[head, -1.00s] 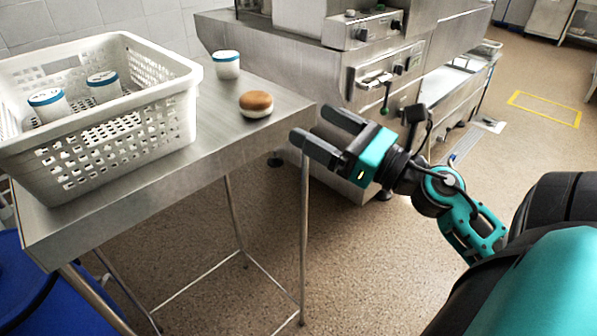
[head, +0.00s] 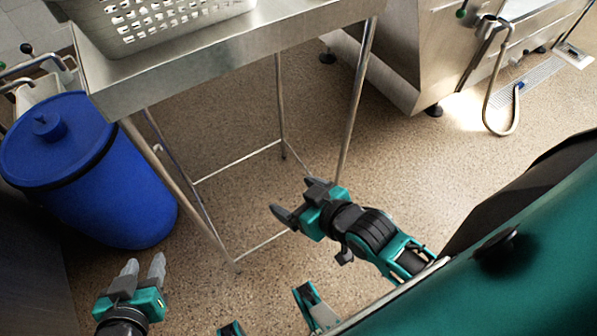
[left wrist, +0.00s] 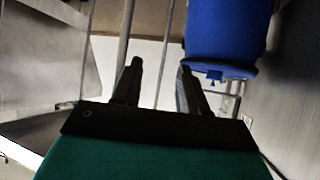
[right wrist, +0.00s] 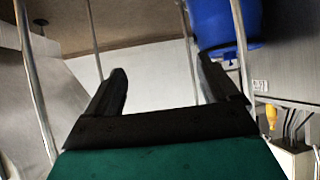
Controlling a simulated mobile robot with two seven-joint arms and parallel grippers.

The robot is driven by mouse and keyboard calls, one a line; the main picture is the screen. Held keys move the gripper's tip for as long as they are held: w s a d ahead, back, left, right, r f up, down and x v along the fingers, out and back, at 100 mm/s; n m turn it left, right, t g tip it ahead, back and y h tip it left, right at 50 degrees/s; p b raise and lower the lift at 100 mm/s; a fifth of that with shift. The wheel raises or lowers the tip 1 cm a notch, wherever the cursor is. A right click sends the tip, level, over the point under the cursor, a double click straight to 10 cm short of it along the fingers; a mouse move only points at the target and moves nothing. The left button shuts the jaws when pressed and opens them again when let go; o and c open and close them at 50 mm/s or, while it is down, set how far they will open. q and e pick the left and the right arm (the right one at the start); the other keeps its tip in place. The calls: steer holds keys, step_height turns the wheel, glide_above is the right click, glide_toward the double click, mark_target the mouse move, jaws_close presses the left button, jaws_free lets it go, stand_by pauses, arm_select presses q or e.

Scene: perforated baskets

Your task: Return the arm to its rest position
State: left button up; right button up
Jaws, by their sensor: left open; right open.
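My right gripper (head: 296,200) is in the middle of the head view, low in front of the steel table, open and empty. Its spread fingers also show in the right wrist view (right wrist: 160,88). My left gripper (head: 143,270) is at the lower left of the head view, below the blue barrel in the picture, open and empty. Its parted fingers show in the left wrist view (left wrist: 157,80). Neither gripper touches anything.
The steel table (head: 225,45) carries a white perforated basket (head: 165,22), cut off by the top edge. A blue lidded barrel (head: 90,175) stands at the left. A steel kitchen unit (head: 400,50) stands at upper right. Open floor lies between.

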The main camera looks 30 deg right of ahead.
arm_select(q)
steer(key=shift+y, duration=0.4)
steer(key=r+p, duration=0.1)
steer(key=p, duration=0.1)
steer(key=s+a+r+p, duration=0.1)
steer(key=p, duration=0.1)
steer(key=a+r+p, duration=0.1)
steer(key=p, duration=0.2)
steer(key=shift+s+a+r, duration=0.1)
steer(key=shift+s+r, duration=0.1)
steer(key=shift+r, duration=0.1)
arm_select(e)
steer(key=shift+h, duration=0.4)
steer(key=d+r, duration=0.1)
steer(key=r, duration=0.1)
steer(key=s+d+r, duration=0.1)
steer(key=r, duration=0.1)
steer(key=shift+d, duration=0.15)
steer(key=shift+f, duration=0.1)
arm_select(q)
steer(key=shift+w, duration=0.1)
